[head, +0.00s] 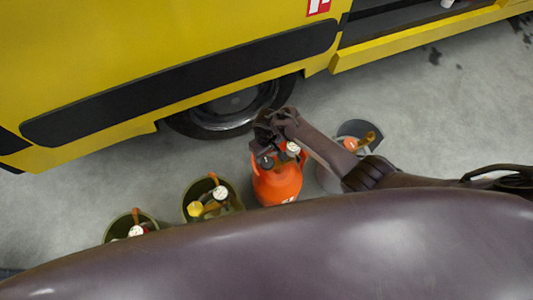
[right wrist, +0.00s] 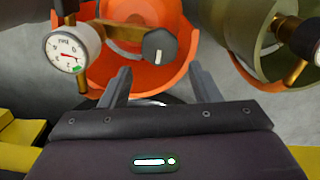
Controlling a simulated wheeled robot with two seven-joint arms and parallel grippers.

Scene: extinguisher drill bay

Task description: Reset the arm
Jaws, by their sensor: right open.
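My right arm reaches in from the right in the head view, and my right gripper (head: 266,145) is over the top of an orange extinguisher (head: 277,187). In the right wrist view my right gripper (right wrist: 161,85) is open, with nothing between its two fingers. Beyond the fingertips are a dark knob (right wrist: 159,47) on a brass stem and a white round gauge (right wrist: 68,52), both on the orange extinguisher (right wrist: 186,30). Whether a finger touches the knob cannot be told. My left gripper is not in view.
Two olive-green containers (head: 229,188) (head: 112,228) with gauges and fittings stand left of the orange extinguisher. A grey one (head: 328,180) stands right, partly behind my arm. A yellow vehicle (head: 180,40) with a black wheel (head: 225,115) is behind. Bare concrete floor (head: 430,120) lies at right.

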